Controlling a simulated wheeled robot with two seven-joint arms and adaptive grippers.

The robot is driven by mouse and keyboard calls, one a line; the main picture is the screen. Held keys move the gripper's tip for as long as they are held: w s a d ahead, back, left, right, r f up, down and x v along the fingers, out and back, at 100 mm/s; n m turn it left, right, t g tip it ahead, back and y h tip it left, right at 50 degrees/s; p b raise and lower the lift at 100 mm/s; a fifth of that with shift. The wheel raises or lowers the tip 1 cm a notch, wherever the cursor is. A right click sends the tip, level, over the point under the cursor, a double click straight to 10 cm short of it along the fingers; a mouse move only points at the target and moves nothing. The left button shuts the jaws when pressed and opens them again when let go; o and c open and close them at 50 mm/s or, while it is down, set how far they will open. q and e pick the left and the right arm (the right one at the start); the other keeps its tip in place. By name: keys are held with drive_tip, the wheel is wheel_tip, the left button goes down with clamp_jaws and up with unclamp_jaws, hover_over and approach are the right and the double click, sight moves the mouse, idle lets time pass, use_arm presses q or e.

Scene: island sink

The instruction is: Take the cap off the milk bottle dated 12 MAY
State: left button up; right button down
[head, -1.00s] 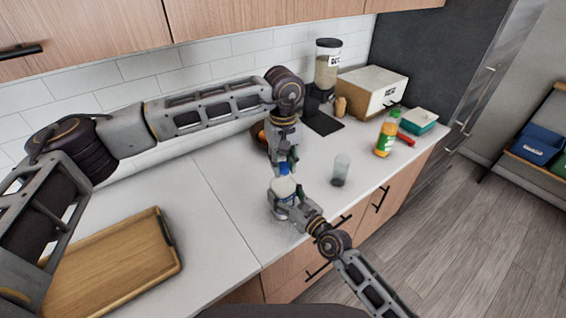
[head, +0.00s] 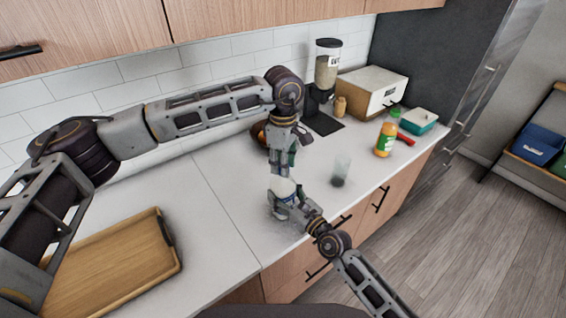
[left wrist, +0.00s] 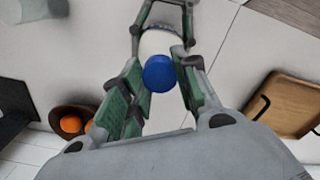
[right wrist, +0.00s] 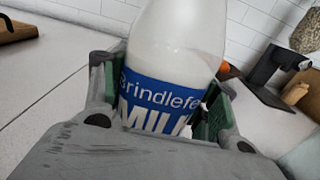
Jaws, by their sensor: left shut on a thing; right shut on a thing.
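A milk bottle (head: 286,187) stands on the counter, white with a blue label that reads "Brindlefe…" and "MILK" in the right wrist view (right wrist: 165,90). No date shows. My right gripper (head: 284,203) is shut around the bottle's body, with one finger on each side. My left gripper (head: 281,173) points down from above, its fingers shut on the blue cap (left wrist: 160,72). The left wrist view shows the cap between these fingers, over the white bottle. The left fingers hide the cap in the head view. I cannot tell whether it is still seated on the neck.
A clear glass (head: 341,171) stands right of the bottle. An orange-labelled bottle (head: 385,140) and a teal container (head: 418,122) are farther right. A bowl with oranges (left wrist: 70,123) is behind my left gripper. A wooden tray (head: 115,262) lies at left; counter between is clear.

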use_arm(q)
drive_tip(key=n, duration=0.8)
drive_tip(key=shift+n, duration=0.4)
drive_tip(key=n, duration=1.1)
drive_tip(key=shift+n, duration=0.4)
drive_tip(key=n, duration=0.4)
drive_tip(key=shift+r+n, duration=0.1)
drive_tip(key=shift+n, duration=0.3)
drive_tip(key=n, duration=0.8)
drive_tip(key=shift+n, duration=0.3)
